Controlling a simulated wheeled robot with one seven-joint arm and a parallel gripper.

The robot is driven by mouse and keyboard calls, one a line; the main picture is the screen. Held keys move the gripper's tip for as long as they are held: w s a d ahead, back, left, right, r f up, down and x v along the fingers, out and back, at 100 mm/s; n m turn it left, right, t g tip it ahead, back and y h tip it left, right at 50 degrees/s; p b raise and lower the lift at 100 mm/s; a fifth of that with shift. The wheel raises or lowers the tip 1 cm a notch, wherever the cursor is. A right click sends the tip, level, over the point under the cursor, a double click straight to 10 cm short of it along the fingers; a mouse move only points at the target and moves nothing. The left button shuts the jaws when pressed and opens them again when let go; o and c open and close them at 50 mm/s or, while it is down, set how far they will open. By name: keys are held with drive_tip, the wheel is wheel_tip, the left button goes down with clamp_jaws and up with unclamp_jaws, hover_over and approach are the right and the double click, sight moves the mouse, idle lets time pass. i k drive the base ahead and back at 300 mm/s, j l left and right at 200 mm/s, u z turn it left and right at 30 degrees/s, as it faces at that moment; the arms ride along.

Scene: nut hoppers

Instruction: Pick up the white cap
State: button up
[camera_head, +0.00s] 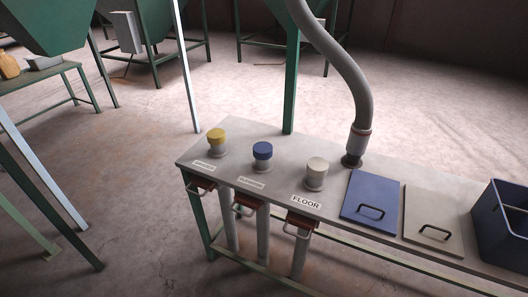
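The white cap (317,165) sits on a short pipe stub on the grey bench (245,192), behind the label reading FLOOR (306,202). It is the right-hand one in a row of three caps. A blue cap (262,150) is to its left, and a yellow cap (216,136) is farther left. Both stand on similar stubs behind labels too small to read surely. My gripper is not in view.
A ribbed grey hose (344,65) rises from the bench just right of the white cap. A blue lid (370,201), a beige lid (434,219) and a dark blue bin (500,222) lie farther right. Open floor lies behind.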

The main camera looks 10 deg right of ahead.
sight(317, 167)
drive_tip(key=i+j+u, duration=0.1)
drive_tip(key=i+j, duration=0.2)
drive_tip(key=i, duration=0.15)
drive_tip(key=i+j+u, duration=0.1)
drive_tip(key=i, duration=0.4)
drive_tip(key=i+j+z, duration=0.15)
drive_tip(key=j, duration=0.3)
drive_tip(key=i+j+z, duration=0.2)
drive_tip(key=j, duration=0.3)
drive_tip(key=i+j+z, duration=0.15)
drive_tip(key=j, duration=0.35)
drive_tip(key=i+j+z, duration=0.15)
drive_tip(key=j, duration=0.4)
drive_tip(key=j+z, duration=0.15)
drive_tip(key=j, duration=0.35)
